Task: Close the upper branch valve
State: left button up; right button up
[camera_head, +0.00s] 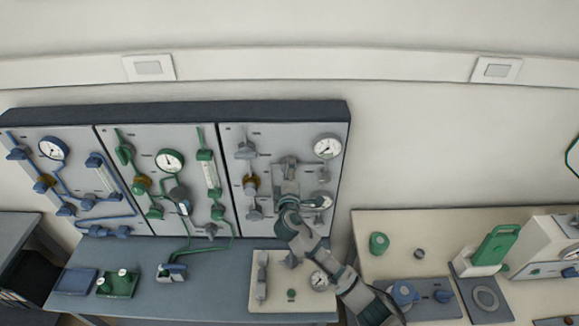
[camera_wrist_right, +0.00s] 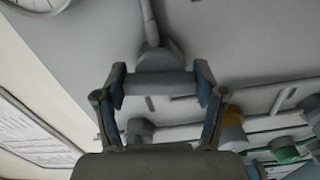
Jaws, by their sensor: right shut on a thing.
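A grey valve with a bar-shaped handle (camera_wrist_right: 160,84) shows in the right wrist view, with its round body (camera_wrist_right: 160,56) and a pipe just behind it. My right gripper (camera_wrist_right: 160,90) is shut on this handle, with one blue-padded finger at each end of the bar. In the head view my right gripper (camera_head: 287,168) is at the upper middle of the grey right-hand panel (camera_head: 270,137). It hides most of the valve there, and no label on it can be read. My left gripper is not in view.
Other grey valves (camera_head: 246,150) and a round gauge (camera_head: 327,146) sit close to my gripper on the same panel. Green-piped (camera_head: 124,153) and blue-piped (camera_head: 18,152) panels stand to the left. A bench with lab equipment (camera_head: 497,247) stands at right.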

jog(key=shift+a+f+n+p, duration=0.1)
jog(key=shift+f+n+p, duration=0.2)
jog(key=shift+n+p, duration=0.45)
jog(key=shift+s+f+n, duration=0.1)
jog(key=shift+f+n, duration=0.05)
jog(key=shift+n, duration=0.1)
jog(key=o, duration=1.2)
jog(key=shift+c, duration=0.2)
jog(key=shift+a, duration=0.1)
jog(key=shift+r, duration=0.2)
jog(key=shift+s+r, duration=0.1)
jog(key=shift+s, duration=0.05)
jog(key=s, duration=1.1)
jog(key=shift+s, duration=0.25)
